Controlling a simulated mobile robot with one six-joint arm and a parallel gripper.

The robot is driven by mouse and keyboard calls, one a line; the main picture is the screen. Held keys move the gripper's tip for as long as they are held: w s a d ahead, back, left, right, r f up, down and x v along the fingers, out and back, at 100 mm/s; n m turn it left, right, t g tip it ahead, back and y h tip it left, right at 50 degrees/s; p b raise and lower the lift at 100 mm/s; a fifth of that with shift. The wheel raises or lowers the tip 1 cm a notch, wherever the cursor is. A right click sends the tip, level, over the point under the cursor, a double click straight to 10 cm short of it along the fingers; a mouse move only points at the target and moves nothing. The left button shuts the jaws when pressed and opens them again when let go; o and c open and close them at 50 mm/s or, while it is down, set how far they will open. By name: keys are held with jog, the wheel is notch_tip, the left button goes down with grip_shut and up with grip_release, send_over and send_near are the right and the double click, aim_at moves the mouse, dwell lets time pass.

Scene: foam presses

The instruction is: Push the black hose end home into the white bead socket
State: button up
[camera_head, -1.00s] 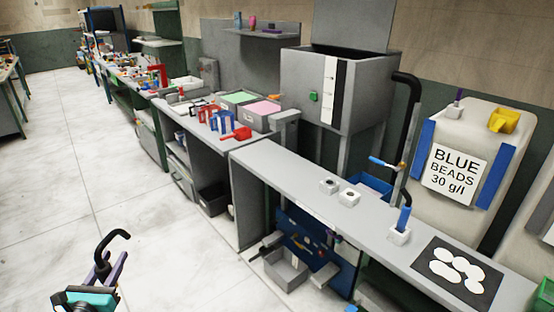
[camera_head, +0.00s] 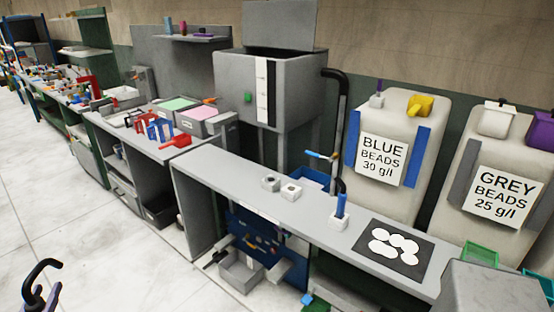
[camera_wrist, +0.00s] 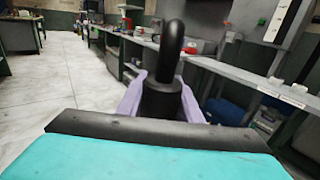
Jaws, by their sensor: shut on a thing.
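My gripper (camera_head: 36,298) is at the lower left of the head view, over the floor and well apart from the bench. Its lilac fingers also show in the wrist view (camera_wrist: 162,100), shut on a black hooked hose end (camera_wrist: 172,45). The hose end (camera_head: 42,268) points up and bends over at its top. Two white blocks with dark holes, the left (camera_head: 270,183) and the right (camera_head: 291,190), sit on the grey bench. A third white block (camera_head: 338,221) holds an upright blue piece. I cannot tell which is the bead socket.
A grey hopper (camera_head: 290,85) stands behind the bench (camera_head: 240,180), with a black pipe (camera_head: 342,110) coming down its right side. Bags labelled blue beads (camera_head: 400,120) and grey beads (camera_head: 510,150) stand at the right. Clear white floor (camera_head: 60,190) lies at the left.

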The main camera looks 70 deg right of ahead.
jog(key=w+d+m+g+h+b, duration=0.2)
jog(key=d+m+g, duration=0.15)
jog(key=d, duration=3.05)
jog(key=s+d+r+m+g, duration=0.1)
jog(key=s+d, duration=0.2)
jog(key=d, duration=0.5)
jog(key=s+d+r+g+h, duration=0.1)
jog(key=s+d+g, duration=0.15)
jog(key=d, duration=0.45)
jog(key=s+d+m, duration=0.1)
jog(key=s+d, duration=0.3)
jog(key=d, duration=0.4)
jog(key=s+d+r+m+g+b, duration=0.1)
jog(key=s+d+r+g, duration=0.1)
jog(key=s+d, duration=1.1)
jog(key=s+d+r+m+g+b, duration=0.1)
jog(key=s+d+r+g, duration=0.1)
jog(key=s+d, duration=1.1)
jog(key=s+g, duration=0.1)
jog(key=s, duration=0.2)
jog(key=shift+s+m+h+b, duration=0.15)
jog(key=shift+m+h+b, duration=0.15)
jog(key=shift+m+h, duration=0.1)
jog(key=shift+a, duration=0.1)
jog(key=shift+f+b, duration=2.5)
jog(key=shift+f, duration=0.35)
jog(key=shift+s+f+b, duration=0.1)
jog(key=shift+f+b, duration=0.75)
jog(key=shift+f, duration=0.1)
